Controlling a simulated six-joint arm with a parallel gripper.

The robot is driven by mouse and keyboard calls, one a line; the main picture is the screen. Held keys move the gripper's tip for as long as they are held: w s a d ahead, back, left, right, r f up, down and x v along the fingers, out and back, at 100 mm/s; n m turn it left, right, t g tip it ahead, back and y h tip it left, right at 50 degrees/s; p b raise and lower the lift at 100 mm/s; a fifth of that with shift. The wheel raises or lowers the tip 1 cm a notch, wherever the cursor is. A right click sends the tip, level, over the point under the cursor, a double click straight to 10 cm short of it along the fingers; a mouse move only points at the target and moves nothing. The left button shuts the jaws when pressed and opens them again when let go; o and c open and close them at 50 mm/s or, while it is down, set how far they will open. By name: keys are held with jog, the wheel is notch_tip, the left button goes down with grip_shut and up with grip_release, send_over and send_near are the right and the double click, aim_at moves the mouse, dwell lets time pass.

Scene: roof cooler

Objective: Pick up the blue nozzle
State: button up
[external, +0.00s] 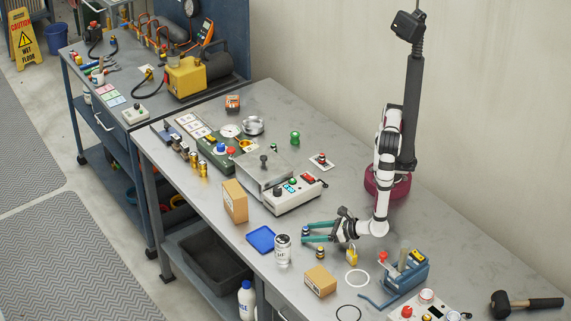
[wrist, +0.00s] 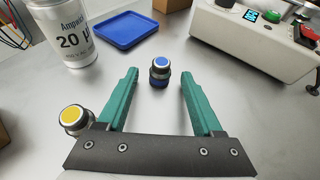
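The blue nozzle (wrist: 159,74) is a small upright cylinder with a blue top, a metal collar and a dark blue base, standing on the grey bench. In the wrist view it is centred between the tips of my gripper (wrist: 160,76), with a clear gap on each side. My gripper's teal fingers are open and empty. In the external view my gripper (external: 304,233) is low over the bench; the nozzle is small there, by the fingertips. A yellow-topped nozzle (wrist: 73,118) stands just outside the left finger; it also shows in the external view (external: 320,253).
A white control box (wrist: 250,35) is at the right. A cardboard box (external: 320,281) and a yellow padlock (external: 352,257) are near my gripper.

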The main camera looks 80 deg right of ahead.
grip_shut()
jog(key=shift+r, duration=0.1)
